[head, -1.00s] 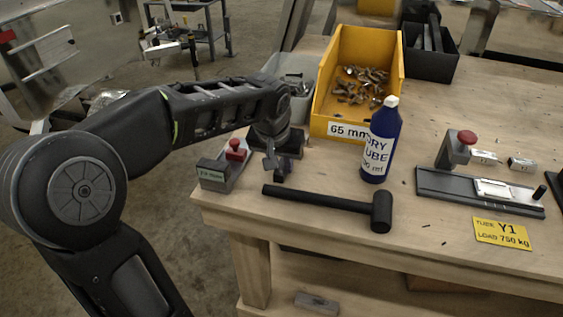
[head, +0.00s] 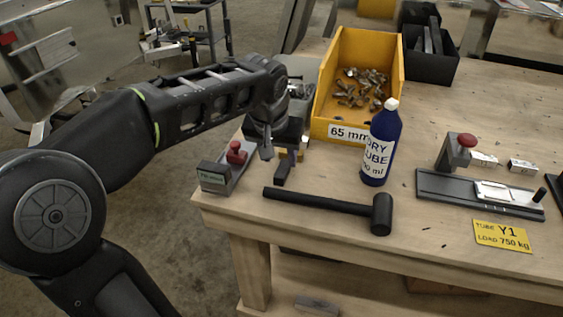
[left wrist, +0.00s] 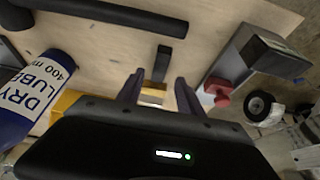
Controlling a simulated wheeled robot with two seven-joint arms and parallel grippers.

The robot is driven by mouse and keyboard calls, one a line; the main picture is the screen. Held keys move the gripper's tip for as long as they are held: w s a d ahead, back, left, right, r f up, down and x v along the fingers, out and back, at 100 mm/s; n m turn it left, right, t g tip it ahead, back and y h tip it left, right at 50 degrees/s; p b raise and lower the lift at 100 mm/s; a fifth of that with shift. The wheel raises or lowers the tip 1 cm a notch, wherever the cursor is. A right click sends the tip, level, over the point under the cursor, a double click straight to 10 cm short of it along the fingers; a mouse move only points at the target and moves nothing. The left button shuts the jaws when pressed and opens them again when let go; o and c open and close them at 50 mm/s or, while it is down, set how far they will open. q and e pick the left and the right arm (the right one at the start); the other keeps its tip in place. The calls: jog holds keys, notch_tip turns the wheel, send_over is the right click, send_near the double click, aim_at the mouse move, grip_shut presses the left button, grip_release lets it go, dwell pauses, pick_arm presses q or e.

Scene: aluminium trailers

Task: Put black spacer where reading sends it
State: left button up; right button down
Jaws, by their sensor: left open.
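The black spacer (head: 283,172) appears to be the small dark block lying on the near left part of the bench. In the left wrist view it (left wrist: 162,62) lies just beyond my fingertips. My left gripper (left wrist: 157,86) is open and empty, its two fingers apart on either side of the block's line. In the head view the left gripper (head: 277,150) is just behind the block, partly hidden by its own wrist. A gauge with a red knob (head: 236,153) and a small green-lit display (head: 213,176) stands to the left; I cannot read its number clearly.
A yellow bin (head: 330,100) labelled 65 mm holds metal parts. A grey bin (head: 300,68) and a black bin (head: 440,68) stand beside it. A blue lube bottle (head: 380,148) and a black mallet (head: 330,202) are close on the right. A slide fixture (head: 470,190) lies further right.

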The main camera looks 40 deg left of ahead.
pick_arm(q)
jog(key=a+v, duration=0.1)
jog(key=v, duration=0.6)
jog(key=shift+d+r, duration=0.15)
jog(key=shift+d, duration=0.4)
jog(key=shift+s, duration=0.1)
